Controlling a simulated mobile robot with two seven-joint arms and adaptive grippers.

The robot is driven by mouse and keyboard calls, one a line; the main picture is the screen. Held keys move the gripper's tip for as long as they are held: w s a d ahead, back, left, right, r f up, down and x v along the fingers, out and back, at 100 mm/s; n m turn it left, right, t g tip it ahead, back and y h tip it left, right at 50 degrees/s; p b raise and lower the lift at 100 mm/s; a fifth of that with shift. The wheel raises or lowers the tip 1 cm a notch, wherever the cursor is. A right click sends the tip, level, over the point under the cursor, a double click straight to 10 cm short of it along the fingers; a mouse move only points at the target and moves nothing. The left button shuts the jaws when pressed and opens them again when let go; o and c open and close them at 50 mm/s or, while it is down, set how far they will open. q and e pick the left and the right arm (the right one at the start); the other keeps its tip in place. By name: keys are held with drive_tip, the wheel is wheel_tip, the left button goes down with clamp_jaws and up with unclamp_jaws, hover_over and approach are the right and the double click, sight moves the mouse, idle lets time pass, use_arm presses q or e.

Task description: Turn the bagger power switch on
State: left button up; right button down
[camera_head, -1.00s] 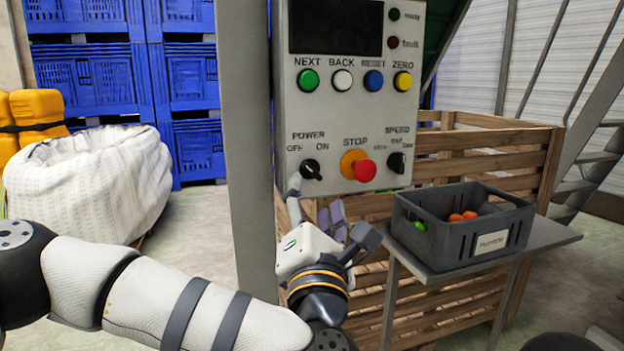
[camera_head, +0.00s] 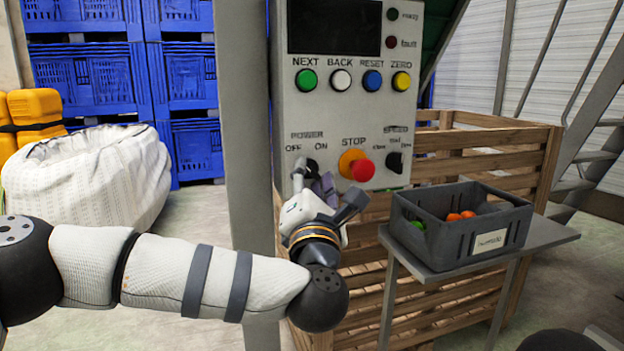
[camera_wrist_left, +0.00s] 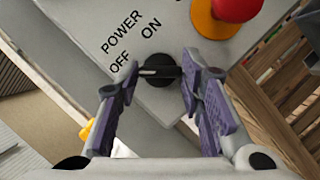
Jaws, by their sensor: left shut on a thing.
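The black round power switch (camera_head: 312,165) is low on the left of the grey control panel (camera_head: 345,118), under the POWER, OFF and ON labels. My left gripper (camera_head: 313,180) is up against the panel from below and partly covers the switch. In the left wrist view the switch's black handle (camera_wrist_left: 158,71) lies between the two purple-padded fingers, and the gripper is shut on it. The handle lies roughly sideways in that view, below the OFF and ON labels. Its exact setting is hard to read. My right gripper is not in view.
The red STOP button (camera_head: 362,170) sits just right of the switch. A grey post (camera_head: 246,150) stands left of the panel. A dark crate (camera_head: 455,240) with orange and green things stands on a small shelf at right, before a wooden bin (camera_head: 500,130).

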use_arm(q)
drive_tip(key=shift+r, duration=0.1)
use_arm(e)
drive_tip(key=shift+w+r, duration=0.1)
